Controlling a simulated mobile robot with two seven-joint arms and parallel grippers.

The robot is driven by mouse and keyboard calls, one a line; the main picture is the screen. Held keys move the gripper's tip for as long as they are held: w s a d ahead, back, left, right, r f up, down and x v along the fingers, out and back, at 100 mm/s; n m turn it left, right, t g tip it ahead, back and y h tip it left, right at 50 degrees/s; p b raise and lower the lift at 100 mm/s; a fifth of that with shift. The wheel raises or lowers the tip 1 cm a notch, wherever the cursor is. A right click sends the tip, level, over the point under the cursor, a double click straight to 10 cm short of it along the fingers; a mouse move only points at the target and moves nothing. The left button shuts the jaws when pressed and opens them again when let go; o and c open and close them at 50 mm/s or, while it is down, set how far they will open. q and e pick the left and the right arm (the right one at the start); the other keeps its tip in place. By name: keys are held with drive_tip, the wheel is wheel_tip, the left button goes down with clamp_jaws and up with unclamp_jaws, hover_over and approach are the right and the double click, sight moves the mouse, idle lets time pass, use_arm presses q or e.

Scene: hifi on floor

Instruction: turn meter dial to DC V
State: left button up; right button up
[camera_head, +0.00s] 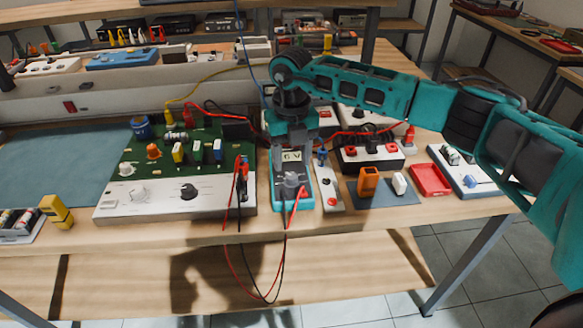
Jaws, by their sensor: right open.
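The meter (278,204) is a teal handheld unit with a grey face, lying near the front middle of the workbench. Its small pale display (291,156) shows a short reading that looks like "6 V", too small to be sure. The grey dial (291,181) sits below the display; its pointer setting is too small to read. A red lead is plugged in near its lower edge. My right gripper (290,143) points down over the upper end of the meter, open, with its fingertips hard to separate from the teal casing. I cannot tell whether it touches anything. My left gripper is not in view.
A green circuit board (150,167) with knobs stands left of the meter. A white strip with terminals (327,186) is close on its right. Red and black leads (262,292) hang over the bench's front edge. A red tray (431,179) lies farther right.

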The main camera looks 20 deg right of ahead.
sight(291, 176)
wheel_tip(291, 176, up, 9)
drive_tip(key=shift+f, duration=0.15)
idle(0.4)
